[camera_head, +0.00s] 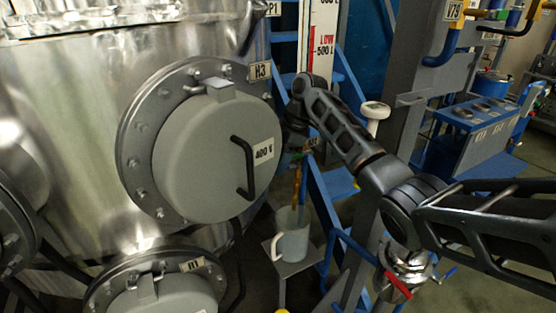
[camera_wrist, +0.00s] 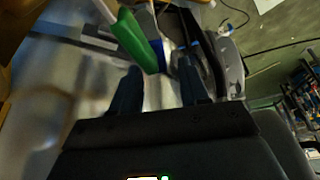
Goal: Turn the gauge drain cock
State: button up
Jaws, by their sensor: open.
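A green lever (camera_wrist: 133,38), which looks like the handle of the gauge drain cock, shows at the top of the wrist view. My gripper (camera_wrist: 157,76) is open, with its two dark fingers apart and the lever's lower end just beyond and between their tips in the picture. I cannot tell whether they touch. In the head view my arm's end hangs in front of the level gauge (camera_head: 324,42), and a thin copper-coloured drain pipe (camera_head: 298,183) runs down below it. The cock itself is mostly hidden there by my wrist.
A grey jug (camera_head: 291,243) stands on a small stand under the pipe. The large steel vessel (camera_head: 60,110) with its round grey cover (camera_head: 200,155) is close on the left. Blue frame bars (camera_head: 325,200) and a red-handled valve (camera_head: 398,284) are on the right.

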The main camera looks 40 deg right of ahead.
jog(key=shift+c, duration=0.2)
grip_shut()
dwell(0.4)
